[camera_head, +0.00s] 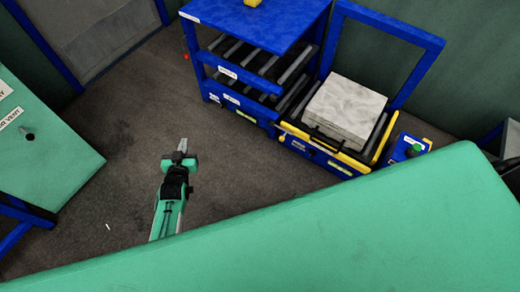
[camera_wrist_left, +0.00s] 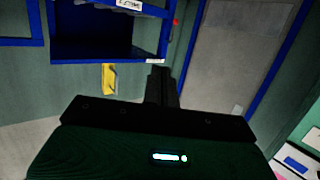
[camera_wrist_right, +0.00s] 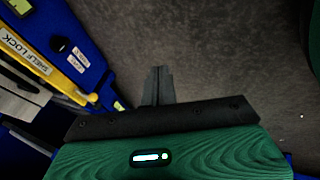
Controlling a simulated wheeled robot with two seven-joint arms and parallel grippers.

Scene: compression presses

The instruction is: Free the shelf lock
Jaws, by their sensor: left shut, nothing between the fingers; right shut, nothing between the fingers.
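In the right wrist view a "SHELF LOCK" label (camera_wrist_right: 22,50) sits on a yellow bar (camera_wrist_right: 75,88) at the left. A black knob (camera_wrist_right: 60,45) is on the blue panel beside it, near small white labels. My right gripper (camera_wrist_right: 158,72) is shut and empty, to the right of the panel and apart from the knob.
A grey block (camera_head: 344,108) rests on the roller shelf with a yellow front edge (camera_head: 340,155). A blue box with a green button (camera_head: 411,148) stands to its right. A green panel (camera_head: 50,150) is at the left. The grey floor (camera_head: 120,125) between is open.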

